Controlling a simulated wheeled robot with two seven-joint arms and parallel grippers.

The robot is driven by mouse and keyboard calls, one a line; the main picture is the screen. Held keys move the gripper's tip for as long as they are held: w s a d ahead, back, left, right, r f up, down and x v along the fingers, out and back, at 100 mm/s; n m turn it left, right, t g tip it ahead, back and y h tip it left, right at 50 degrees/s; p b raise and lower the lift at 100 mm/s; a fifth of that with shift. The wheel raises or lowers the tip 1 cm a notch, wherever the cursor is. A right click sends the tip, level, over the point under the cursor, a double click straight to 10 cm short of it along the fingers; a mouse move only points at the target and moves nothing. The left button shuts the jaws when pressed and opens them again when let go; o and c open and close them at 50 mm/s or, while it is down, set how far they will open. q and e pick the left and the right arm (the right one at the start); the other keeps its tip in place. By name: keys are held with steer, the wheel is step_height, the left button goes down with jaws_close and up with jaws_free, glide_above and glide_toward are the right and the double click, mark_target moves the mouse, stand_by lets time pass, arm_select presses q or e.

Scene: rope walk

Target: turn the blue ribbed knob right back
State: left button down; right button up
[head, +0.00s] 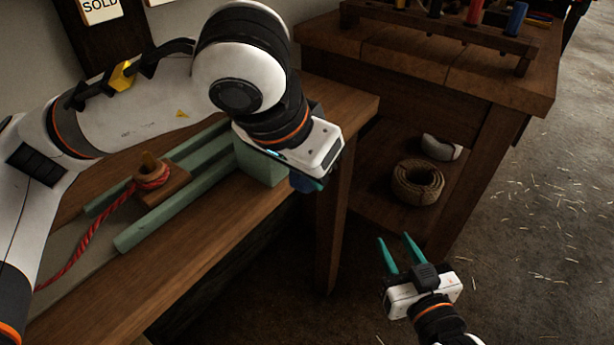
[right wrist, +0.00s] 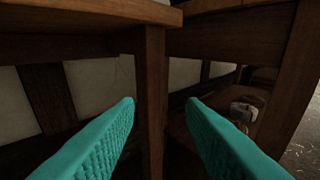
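A small dark blue part (head: 302,183), probably the blue ribbed knob, shows just below my left gripper at the end of the green bench fixture (head: 262,168). Its ribs and most of its body are hidden. My left gripper (head: 314,182) is right at it, with only a sliver of teal finger showing. Whether the fingers touch it or are closed on it cannot be seen. My right gripper (head: 394,238) is open and empty, low in front of the benches. In the right wrist view, its two teal fingers (right wrist: 160,102) stand apart with nothing between them.
A red rope (head: 100,228) winds round a wooden post (head: 148,162) between green rails on the workbench (head: 180,275). A second wooden bench (head: 430,62) carries a rack of coloured spools (head: 475,12). A rope coil (head: 417,183) lies on its lower shelf. Floor at right is open.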

arm_select(q)
steer(key=shift+t+b, duration=0.4)
steer(key=shift+b, duration=0.3)
steer(key=shift+h, duration=0.3)
arm_select(e)
step_height(320, 180, up, 7)
steer(key=a+t+y, duration=0.1)
steer(key=t, duration=0.4)
steer(key=shift+s+y, duration=0.15)
steer(key=shift+y, duration=0.15)
arm_select(q)
steer(key=c, duration=1.2)
jaws_free()
steer(key=shift+c, duration=0.2)
arm_select(e)
steer(key=shift+f, duration=0.1)
